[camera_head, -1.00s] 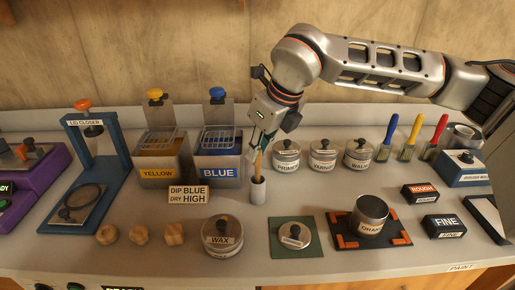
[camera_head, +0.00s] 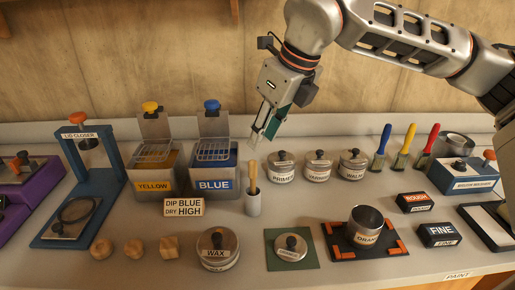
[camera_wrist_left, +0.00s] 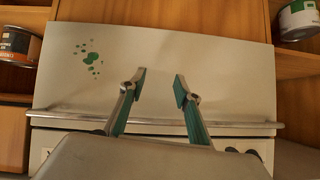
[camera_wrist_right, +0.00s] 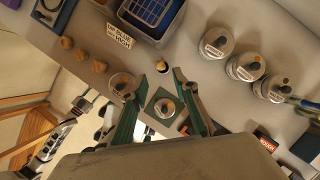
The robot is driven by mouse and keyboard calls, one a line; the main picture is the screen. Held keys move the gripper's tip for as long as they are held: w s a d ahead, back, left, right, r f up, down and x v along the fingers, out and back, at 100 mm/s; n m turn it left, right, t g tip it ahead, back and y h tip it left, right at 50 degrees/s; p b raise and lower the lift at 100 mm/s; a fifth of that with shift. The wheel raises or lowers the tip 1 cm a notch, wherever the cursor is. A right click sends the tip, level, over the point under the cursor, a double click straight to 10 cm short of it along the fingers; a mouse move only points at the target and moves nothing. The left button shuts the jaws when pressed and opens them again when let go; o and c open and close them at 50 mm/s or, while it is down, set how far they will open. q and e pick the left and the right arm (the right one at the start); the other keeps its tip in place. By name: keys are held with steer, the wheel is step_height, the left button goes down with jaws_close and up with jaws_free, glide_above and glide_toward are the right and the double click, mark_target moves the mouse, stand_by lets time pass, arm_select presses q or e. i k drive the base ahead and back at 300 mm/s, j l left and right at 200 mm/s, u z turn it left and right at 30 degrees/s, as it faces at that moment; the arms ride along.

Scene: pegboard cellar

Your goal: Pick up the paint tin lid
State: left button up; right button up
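The paint tin lid (camera_head: 291,246), a round silver lid with a dark knob and a pale label, lies on a green mat (camera_head: 308,262) at the front middle of the bench. The silver tin marked ORANGE (camera_head: 367,226) stands to its right, apparently uncovered. My right gripper (camera_head: 264,136) is open and empty, high above the bench and behind the lid. In the right wrist view the lid (camera_wrist_right: 165,107) shows between the spread fingers (camera_wrist_right: 165,104), well below them. My left gripper (camera_wrist_left: 160,78) is open and empty, facing a pale panel with green paint spots.
A cup with a wooden-handled stick (camera_head: 254,200) stands below my right gripper. The WAX tin (camera_head: 217,250) is left of the green mat. PRIMER (camera_head: 282,168) and two more tins stand behind. An orange-cornered black mat (camera_head: 398,250) holds the ORANGE tin.

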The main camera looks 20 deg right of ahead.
mark_target(291, 247)
steer(key=k, duration=1)
